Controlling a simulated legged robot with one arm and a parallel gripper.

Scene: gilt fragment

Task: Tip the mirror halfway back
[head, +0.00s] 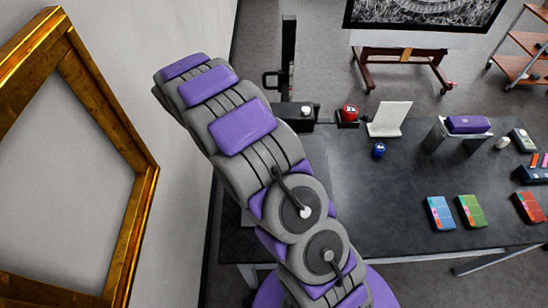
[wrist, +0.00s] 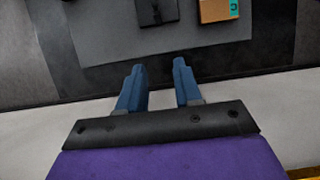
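A pale, upright tilted panel (head: 390,119) stands on the dark table in the head view. It may be the mirror, but I cannot tell for sure, and I see no clear reflection in it. A large gilt frame (head: 150,200) around a plain pale area hangs at the left. My gripper (wrist: 158,68) shows in the wrist view with its two blue fingers apart and nothing between them. In the head view my arm's end is turned away and the fingers are hidden. The wrist view does not show the pale panel.
The dark table (head: 385,215) holds a red round object (head: 348,113), a blue one (head: 379,150), a purple block (head: 468,124) on a stand and several small coloured boxes. The wrist view shows a black object (wrist: 156,11) and an orange box (wrist: 217,10). The table's middle is clear.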

